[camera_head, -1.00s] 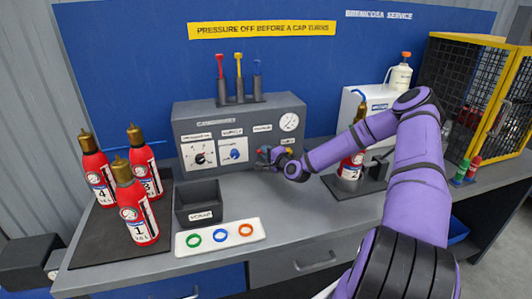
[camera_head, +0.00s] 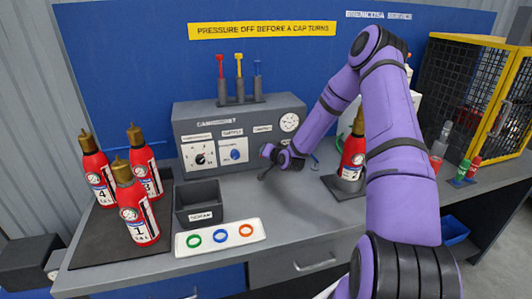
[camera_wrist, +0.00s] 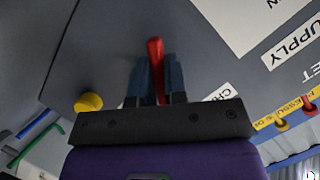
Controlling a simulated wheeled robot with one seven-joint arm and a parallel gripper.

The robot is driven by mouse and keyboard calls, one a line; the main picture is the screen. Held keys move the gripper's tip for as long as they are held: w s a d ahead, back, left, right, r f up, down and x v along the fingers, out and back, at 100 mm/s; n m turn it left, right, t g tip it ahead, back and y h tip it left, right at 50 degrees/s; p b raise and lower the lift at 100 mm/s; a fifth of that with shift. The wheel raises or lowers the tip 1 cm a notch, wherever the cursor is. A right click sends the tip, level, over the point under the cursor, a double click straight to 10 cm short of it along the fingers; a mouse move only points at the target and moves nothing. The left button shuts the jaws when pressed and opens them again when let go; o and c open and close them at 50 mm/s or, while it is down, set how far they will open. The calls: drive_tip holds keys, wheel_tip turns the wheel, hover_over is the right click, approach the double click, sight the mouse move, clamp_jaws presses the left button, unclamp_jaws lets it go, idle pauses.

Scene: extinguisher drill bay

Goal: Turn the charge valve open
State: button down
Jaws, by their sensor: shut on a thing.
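The grey charging cabinet (camera_head: 255,115) stands at the back of the bench, with dials and a gauge (camera_head: 289,122) on its front. My gripper (camera_head: 268,155) is at the lower right of its front face. In the wrist view, a red lever (camera_wrist: 155,48) stands between my two blue-grey fingers (camera_wrist: 155,80), which are shut on it. A label beside it begins with "CH"; the rest is hidden. The lever itself is hidden in the head view by my gripper.
A yellow knob (camera_wrist: 88,102) sits beside my fingers. A red extinguisher (camera_head: 353,155) stands right of my wrist on a dark stand. Several extinguishers (camera_head: 138,210) stand at left. A dark bin (camera_head: 200,196) and white ring tray (camera_head: 220,247) lie in front.

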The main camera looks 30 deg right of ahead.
drive_tip(key=n+g+h, duration=0.1)
drive_tip(key=n, duration=0.2)
drive_tip(key=shift+a+h, duration=0.15)
drive_tip(key=shift+h, duration=0.15)
drive_tip(key=shift+n+g+h, duration=0.3)
drive_tip(key=shift+n+h, duration=0.4)
drive_tip(key=shift+n, duration=0.3)
drive_tip(key=c, duration=1.2)
unclamp_jaws()
drive_tip(key=shift+o, duration=0.2)
drive_tip(key=v, duration=1)
drive_tip(key=shift+s+a, duration=0.15)
drive_tip(key=shift+s, duration=0.25)
